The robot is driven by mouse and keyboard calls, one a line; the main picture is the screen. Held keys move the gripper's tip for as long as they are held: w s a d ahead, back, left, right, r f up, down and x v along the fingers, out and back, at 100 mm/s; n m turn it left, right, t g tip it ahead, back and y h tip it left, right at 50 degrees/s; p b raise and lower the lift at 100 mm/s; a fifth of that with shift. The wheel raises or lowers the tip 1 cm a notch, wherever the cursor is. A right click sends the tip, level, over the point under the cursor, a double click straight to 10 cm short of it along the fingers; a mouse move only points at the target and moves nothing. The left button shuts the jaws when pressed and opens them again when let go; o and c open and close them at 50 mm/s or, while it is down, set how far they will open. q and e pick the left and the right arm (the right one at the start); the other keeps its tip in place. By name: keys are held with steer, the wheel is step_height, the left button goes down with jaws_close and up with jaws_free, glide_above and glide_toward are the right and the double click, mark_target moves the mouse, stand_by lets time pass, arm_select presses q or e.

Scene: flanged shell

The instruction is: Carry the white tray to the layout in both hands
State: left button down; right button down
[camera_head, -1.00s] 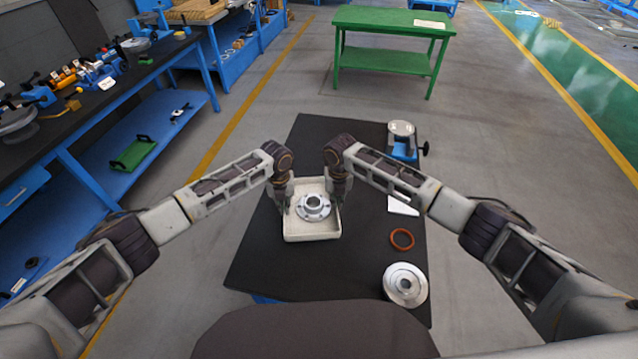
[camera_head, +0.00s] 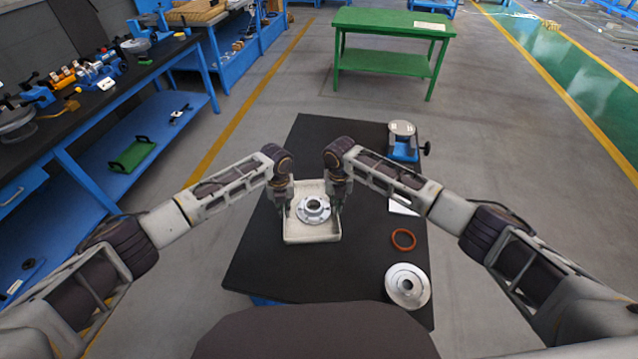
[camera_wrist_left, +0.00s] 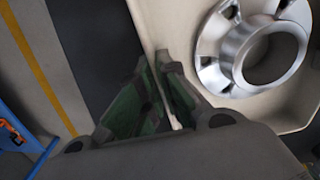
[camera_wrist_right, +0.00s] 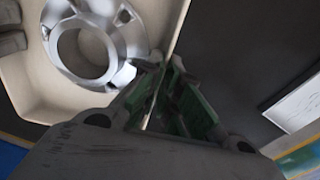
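The white tray (camera_head: 312,237) is over the black table, with a silver flanged part (camera_head: 313,210) inside it. My left gripper (camera_head: 282,207) is at the tray's left wall, and my right gripper (camera_head: 338,206) is at its right wall. In the left wrist view, the green-padded fingers (camera_wrist_left: 155,75) close in on both sides of the tray wall (camera_wrist_left: 160,50). In the right wrist view, the fingers (camera_wrist_right: 165,80) likewise pinch the opposite wall (camera_wrist_right: 172,30). I cannot tell whether the tray touches the table.
On the black table (camera_head: 260,265), right of the tray, are a silver flange (camera_head: 407,287), an orange ring (camera_head: 403,239), a white sheet (camera_head: 403,207) and a blue device (camera_head: 403,148). A green table (camera_head: 392,22) stands beyond; a blue workbench (camera_head: 80,150) is at left.

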arm_select(q)
steer(key=c, duration=2)
jaws_free()
steer(key=shift+a, duration=0.1)
arm_select(e)
steer(key=c, duration=2)
jaws_free()
steer(key=shift+d, duration=0.1)
arm_select(q)
steer(key=o, duration=0.4)
steer(key=shift+c, duration=0.2)
arm_select(e)
steer(key=o, duration=0.4)
steer(key=shift+c, duration=0.2)
arm_select(q)
steer(key=shift+r, duration=0.1)
step_height(320, 180, up, 12)
arm_select(e)
step_height(320, 180, up, 12)
